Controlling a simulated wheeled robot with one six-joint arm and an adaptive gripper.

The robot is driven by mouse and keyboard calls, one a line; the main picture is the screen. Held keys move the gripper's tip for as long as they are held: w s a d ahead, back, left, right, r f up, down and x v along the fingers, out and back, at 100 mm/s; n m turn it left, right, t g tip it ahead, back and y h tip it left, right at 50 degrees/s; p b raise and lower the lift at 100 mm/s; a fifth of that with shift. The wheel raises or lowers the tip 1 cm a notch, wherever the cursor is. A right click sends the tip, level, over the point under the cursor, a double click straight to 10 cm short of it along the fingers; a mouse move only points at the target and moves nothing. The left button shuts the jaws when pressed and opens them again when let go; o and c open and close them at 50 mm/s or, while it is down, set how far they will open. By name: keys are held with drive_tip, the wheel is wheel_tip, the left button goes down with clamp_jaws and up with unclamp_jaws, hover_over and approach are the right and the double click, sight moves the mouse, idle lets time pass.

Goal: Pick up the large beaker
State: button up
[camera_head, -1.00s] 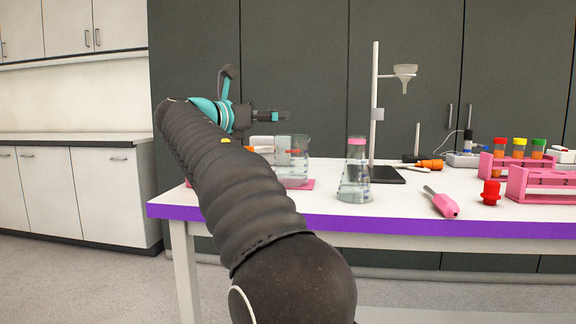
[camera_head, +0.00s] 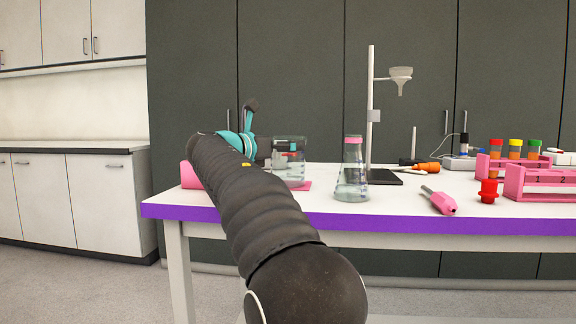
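The large beaker (camera_head: 289,172) is clear glass and stands upright on a pink mat (camera_head: 304,185) near the table's left end. My gripper (camera_head: 302,146) is level with the beaker's upper part and overlaps it in the picture. I cannot tell whether the fingers are around the glass, beside it or touching it. The finger gap is too small and dark to read. My arm hides the mat's left part and the area to the left of the beaker.
A conical flask (camera_head: 352,180) with a pink neck band stands right of the beaker. Behind it is a stand (camera_head: 370,120) holding a funnel. A pink-handled tool (camera_head: 439,201), a red cap (camera_head: 488,191) and pink racks (camera_head: 540,183) lie farther right. A pink object (camera_head: 190,174) is at the left.

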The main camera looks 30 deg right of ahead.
drive_tip(key=shift+w+d, duration=0.15)
drive_tip(key=shift+d, duration=0.35)
drive_tip(key=c, duration=1.4)
drive_tip(key=shift+c, duration=0.5)
drive_tip(key=shift+r, duration=0.15)
